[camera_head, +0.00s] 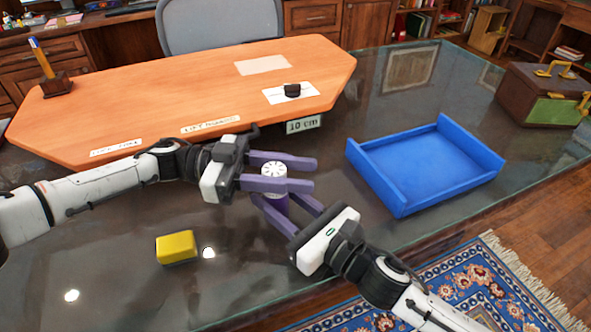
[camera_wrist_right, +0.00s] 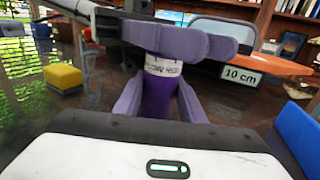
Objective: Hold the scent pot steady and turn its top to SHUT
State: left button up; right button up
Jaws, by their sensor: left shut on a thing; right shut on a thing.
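The scent pot (camera_head: 274,203) is a small purple cylinder with a white, dark-marked top (camera_head: 273,169), upright over the glass desk. My left gripper (camera_head: 310,174) reaches in from the left, its purple fingers on either side of the top, shut on it. My right gripper (camera_head: 275,195) comes from the lower right and is shut on the pot's body. In the right wrist view, the purple body (camera_wrist_right: 160,98) stands between my right fingers, under a white lettered band (camera_wrist_right: 163,67). The lettering is too small to read surely. Left fingers hide the top there.
A yellow block (camera_head: 176,247) lies left of the pot. A blue tray (camera_head: 398,196) stands to the right. Behind is an orange-brown board (camera_head: 190,95) with labels and a "10 cm" tag (camera_head: 303,125). A brown-green case (camera_head: 543,95) sits far right.

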pick_arm(q)
jog(key=shift+g, duration=0.3)
pick_arm(e)
jog(key=shift+s+a, duration=0.1)
pick_arm(q)
jog(key=o, duration=1.1)
jog(key=shift+a, duration=0.1)
jog(key=v, duration=0.7)
jog(key=shift+a, duration=0.2)
jog(key=shift+r, duration=0.1)
pick_arm(e)
jog(key=o, duration=1.3)
